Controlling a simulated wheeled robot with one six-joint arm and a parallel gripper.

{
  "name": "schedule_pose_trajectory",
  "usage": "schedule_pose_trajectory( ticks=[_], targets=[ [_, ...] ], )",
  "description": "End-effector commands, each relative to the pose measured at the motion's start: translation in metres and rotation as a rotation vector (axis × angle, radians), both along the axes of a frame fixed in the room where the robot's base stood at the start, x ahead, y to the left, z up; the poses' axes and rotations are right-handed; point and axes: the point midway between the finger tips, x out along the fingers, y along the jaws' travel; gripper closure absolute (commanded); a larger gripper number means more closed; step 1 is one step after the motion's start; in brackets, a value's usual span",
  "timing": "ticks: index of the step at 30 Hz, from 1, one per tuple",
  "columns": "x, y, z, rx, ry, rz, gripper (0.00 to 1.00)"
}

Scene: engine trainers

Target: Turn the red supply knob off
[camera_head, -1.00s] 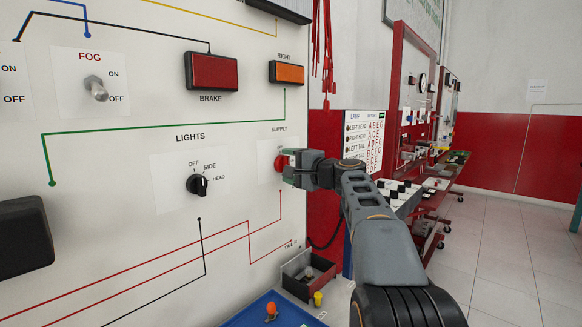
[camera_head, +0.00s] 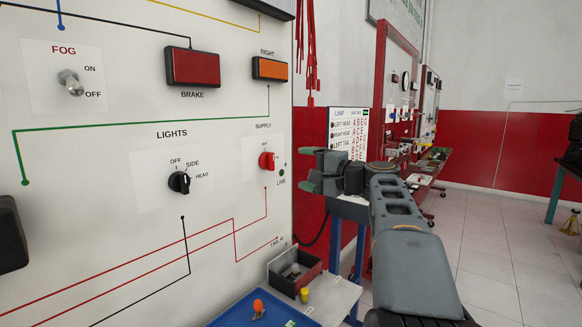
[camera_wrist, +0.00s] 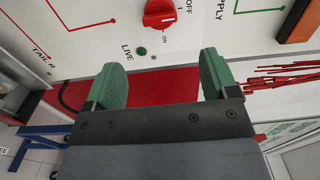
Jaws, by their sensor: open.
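The red supply knob (camera_head: 267,160) is on the white panel under the SUPPLY label, with a green LIVE lamp (camera_head: 281,172) below and right of it.
The black LIGHTS knob (camera_head: 180,182), FOG switch (camera_head: 71,83), red BRAKE lamp (camera_head: 192,68) and orange RIGHT lamp (camera_head: 269,69) share the panel. Red leads (camera_head: 311,55) hang at its edge. An open box (camera_head: 294,270) and a blue tray (camera_head: 230,314) are below.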

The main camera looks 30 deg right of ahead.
Motion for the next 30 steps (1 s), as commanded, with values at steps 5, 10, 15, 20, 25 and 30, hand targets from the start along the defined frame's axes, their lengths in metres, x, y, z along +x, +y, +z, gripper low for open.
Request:
schedule_pose_trajectory(
  ticks=[5,10,15,20,25,30],
  targets=[
    [-0.02,-0.01,0.0,0.0,0.0,-0.002,0.2],
    [-0.027,-0.013,0.0,0.0,0.0,0.001,0.2],
    [-0.029,-0.013,0.0,0.0,0.0,0.001,0.2],
    [-0.029,-0.013,0.0,0.0,0.0,0.001,0.2],
    [-0.029,-0.013,0.0,0.0,0.0,0.001,0.2],
    [-0.027,-0.002,0.001,-0.02,0.032,0.013,0.2]
  ],
)
